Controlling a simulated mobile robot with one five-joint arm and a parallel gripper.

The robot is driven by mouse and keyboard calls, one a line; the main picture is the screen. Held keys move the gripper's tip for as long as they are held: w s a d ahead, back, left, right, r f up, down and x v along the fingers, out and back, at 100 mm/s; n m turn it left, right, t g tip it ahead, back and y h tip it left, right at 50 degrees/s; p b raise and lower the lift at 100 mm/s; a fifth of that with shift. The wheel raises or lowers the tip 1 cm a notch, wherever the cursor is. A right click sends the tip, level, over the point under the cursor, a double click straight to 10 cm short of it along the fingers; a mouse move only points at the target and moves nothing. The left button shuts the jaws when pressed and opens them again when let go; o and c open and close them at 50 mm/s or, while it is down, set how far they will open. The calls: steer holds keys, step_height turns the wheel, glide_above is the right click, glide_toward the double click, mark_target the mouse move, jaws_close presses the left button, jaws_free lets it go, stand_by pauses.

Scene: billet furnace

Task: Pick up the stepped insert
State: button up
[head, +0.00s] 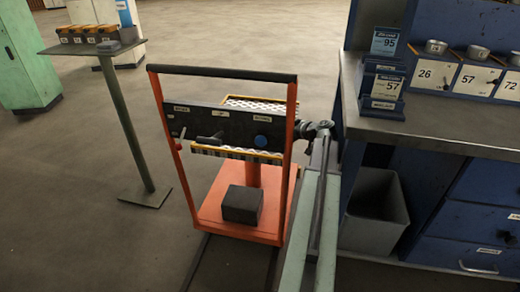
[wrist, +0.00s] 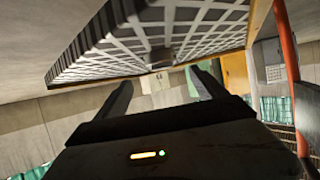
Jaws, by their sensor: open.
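My gripper (wrist: 158,84) is open in the wrist view, its two dark fingers apart with nothing held between them. A small dark grey piece (wrist: 161,55) shows just beyond the fingertips, at the edge of a white gridded panel (wrist: 190,32). It may be the stepped insert, but its steps cannot be made out. In the head view my gripper (head: 303,129) is beside the right post of an orange cart (head: 283,185), partly hidden. The cart's white patterned racks (head: 262,104) sit behind a dark labelled panel (head: 215,125). No stepped insert can be told apart there.
A dark block (head: 242,204) rests on the cart's base. A blue workbench (head: 450,122) with labelled bins and a grey waste bin (head: 375,215) stand at the right. A small stand (head: 95,47) with orange boxes is at the left. Open floor lies behind the cart.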

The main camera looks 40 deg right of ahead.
steer(key=shift+f, duration=0.15)
steer(key=shift+b+x, duration=0.45)
steer(key=shift+x, duration=0.8)
steer(key=b+x, duration=0.2)
steer(key=x, duration=0.3)
steer(key=shift+a, duration=0.2)
jaws_close()
